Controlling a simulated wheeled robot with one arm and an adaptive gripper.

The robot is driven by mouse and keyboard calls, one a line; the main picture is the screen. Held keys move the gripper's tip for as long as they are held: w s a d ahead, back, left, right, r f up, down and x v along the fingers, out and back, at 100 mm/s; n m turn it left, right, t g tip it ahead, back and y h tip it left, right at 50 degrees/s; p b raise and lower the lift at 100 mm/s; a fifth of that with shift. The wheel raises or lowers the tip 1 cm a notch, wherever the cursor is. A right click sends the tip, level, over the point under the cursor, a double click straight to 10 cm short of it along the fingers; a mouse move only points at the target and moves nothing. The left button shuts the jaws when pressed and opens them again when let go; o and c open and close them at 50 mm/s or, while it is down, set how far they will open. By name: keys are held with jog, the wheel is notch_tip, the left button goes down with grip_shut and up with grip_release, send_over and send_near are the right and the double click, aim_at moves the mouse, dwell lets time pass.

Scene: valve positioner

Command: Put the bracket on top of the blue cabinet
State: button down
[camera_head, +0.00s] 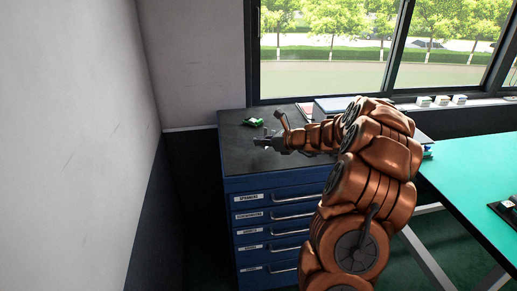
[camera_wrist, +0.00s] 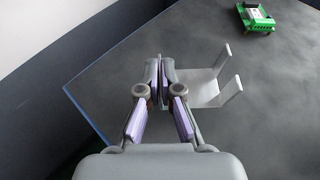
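The bracket (camera_wrist: 205,85) is a light grey bent metal piece with upright tabs, to the right of my fingertips in the wrist view. My gripper (camera_wrist: 161,80) has its fingers nearly together, with a thin edge of the bracket appearing to lie between them. The blue cabinet (camera_head: 270,183) has labelled drawers and a dark grey top. My gripper (camera_head: 268,143) is over the left front part of that top in the head view. The cabinet top (camera_wrist: 265,125) lies below the bracket in the wrist view; I cannot tell whether they touch.
A green part (camera_head: 253,122) lies at the back left of the cabinet top, apart from the bracket. Flat books or folders (camera_head: 333,105) lie at the back, by the window. A wall (camera_head: 75,140) stands to the left. A green-topped table (camera_head: 470,160) is at the right.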

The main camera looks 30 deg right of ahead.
aim_at(258, 157)
jog(key=shift+w+a+f+p, duration=0.2)
jog(key=shift+f+p, duration=0.05)
jog(key=shift+f, duration=0.65)
jog(key=shift+w+a+f+p, duration=0.15)
jog(key=shift+f+p, duration=0.1)
jog(key=shift+f, duration=0.65)
jog(key=shift+f, duration=0.1)
jog(key=c, duration=1.9)
grip_release()
jog(key=shift+f, duration=0.1)
jog(key=o, duration=0.6)
jog(key=shift+r, duration=0.3)
jog(key=b+v, duration=0.2)
jog(key=v, duration=1)
jog(key=shift+f, duration=0.1)
